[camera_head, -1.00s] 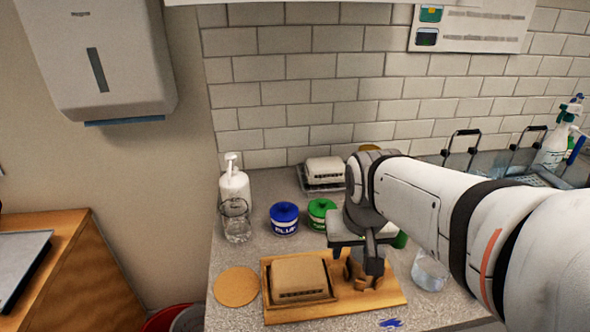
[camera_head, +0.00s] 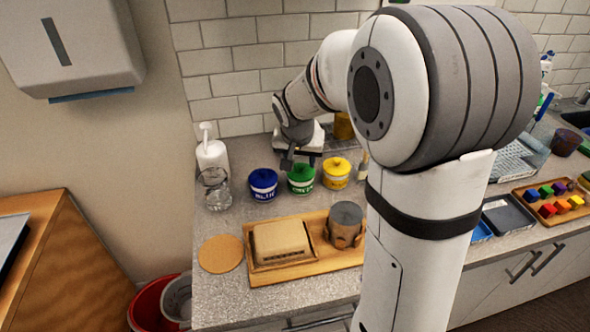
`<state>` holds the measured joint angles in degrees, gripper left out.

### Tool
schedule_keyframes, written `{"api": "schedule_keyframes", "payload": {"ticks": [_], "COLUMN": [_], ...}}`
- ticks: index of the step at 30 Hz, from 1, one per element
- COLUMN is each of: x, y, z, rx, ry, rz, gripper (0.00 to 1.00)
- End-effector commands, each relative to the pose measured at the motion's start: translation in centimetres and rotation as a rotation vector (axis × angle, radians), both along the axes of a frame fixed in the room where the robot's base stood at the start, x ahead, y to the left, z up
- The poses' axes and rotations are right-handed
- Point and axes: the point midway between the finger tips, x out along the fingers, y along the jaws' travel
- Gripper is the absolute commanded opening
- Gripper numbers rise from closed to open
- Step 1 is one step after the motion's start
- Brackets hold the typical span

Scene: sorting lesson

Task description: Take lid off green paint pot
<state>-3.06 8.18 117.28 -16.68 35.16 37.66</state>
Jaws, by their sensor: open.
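The green paint pot (camera_head: 301,179) stands on the grey counter between the blue paint pot (camera_head: 263,184) and the yellow paint pot (camera_head: 337,173). Its green lid (camera_head: 300,171) is on top. My gripper (camera_head: 291,160) is open just above the green lid, with a dark finger pointing down at it. I cannot tell whether the finger touches the lid. The gripper body hides the far side of the pot.
A wooden board (camera_head: 338,258) in front holds a beige block (camera_head: 280,241) and a grey-topped cup (camera_head: 345,222). A glass jar (camera_head: 215,189) and a white pump bottle (camera_head: 211,153) stand left. A round cork mat (camera_head: 221,254) lies front left. My arm hides part of the counter.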

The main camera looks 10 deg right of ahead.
Motion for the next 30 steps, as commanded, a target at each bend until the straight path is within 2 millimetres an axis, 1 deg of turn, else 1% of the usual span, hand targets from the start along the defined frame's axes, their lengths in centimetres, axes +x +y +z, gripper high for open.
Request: {"api": "schedule_keyframes", "payload": {"ticks": [1,5,13,27,29,30], "x": [0.2,0.7,0.8,0.8,0.8,0.8], "y": [-0.2,-0.3,-0.3,-0.3,-0.3,-0.3], "z": [-0.7,-1.9,-2.1,-2.1,-2.1,-2.0], "rx": [0.000,0.000,-0.001,-0.001,0.000,-0.001], "ry": [0.004,0.002,0.000,0.000,0.001,0.000], "rz": [-0.001,0.001,0.002,0.002,0.002,0.002], "gripper": [0.44,0.44,0.43,0.05,0.00,0.00]}}
